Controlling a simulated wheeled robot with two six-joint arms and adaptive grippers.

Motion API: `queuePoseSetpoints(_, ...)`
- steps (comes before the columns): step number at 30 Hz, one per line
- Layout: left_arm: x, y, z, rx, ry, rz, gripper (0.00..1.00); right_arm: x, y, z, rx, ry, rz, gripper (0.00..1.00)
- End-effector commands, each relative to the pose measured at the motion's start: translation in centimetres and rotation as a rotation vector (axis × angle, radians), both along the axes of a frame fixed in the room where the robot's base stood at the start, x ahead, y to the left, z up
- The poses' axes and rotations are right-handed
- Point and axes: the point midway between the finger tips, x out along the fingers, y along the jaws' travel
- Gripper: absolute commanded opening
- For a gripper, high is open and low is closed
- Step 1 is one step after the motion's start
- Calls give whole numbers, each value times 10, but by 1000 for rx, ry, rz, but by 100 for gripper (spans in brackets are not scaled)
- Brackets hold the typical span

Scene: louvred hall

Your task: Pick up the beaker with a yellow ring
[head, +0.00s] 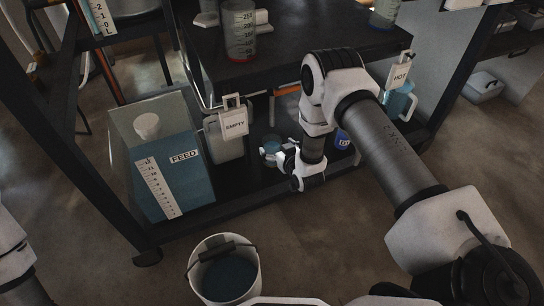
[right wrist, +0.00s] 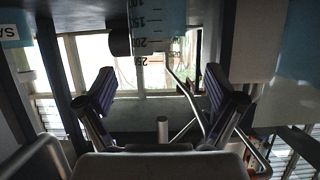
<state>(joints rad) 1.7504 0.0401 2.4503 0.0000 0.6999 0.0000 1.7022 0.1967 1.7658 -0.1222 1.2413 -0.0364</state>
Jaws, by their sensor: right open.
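I cannot make out a yellow ring on any vessel. My right gripper (head: 291,158) is low at the lower shelf, next to a small round vessel with blue contents (head: 271,147). In the right wrist view the gripper (right wrist: 162,98) is open and empty. A graduated beaker (right wrist: 158,28) appears inverted beyond its fingers; its ring is not clear. My left gripper is out of view.
A FEED tank (head: 180,185) and an EMPTY-tagged container (head: 228,145) stand left on the lower shelf. A jug (head: 400,104) by a HOT tag (head: 399,77) stands right. A bucket (head: 225,272) is on the floor in front. The shelf above limits upward room.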

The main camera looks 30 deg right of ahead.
Motion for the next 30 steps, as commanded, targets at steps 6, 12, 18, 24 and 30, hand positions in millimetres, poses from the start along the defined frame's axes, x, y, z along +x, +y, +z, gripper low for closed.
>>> queuePoseSetpoints(6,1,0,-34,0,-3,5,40,34,-2,-22,0,-3,0,93)
queuePoseSetpoints(12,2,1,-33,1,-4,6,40,41,-3,-20,1,0,0,93)
queuePoseSetpoints(18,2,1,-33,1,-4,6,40,41,-3,-20,0,1,0,47)
queuePoseSetpoints(24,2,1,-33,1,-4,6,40,41,-3,-20,0,0,0,11)
queuePoseSetpoints(30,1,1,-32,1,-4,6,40,40,-2,-19,0,1,0,11)
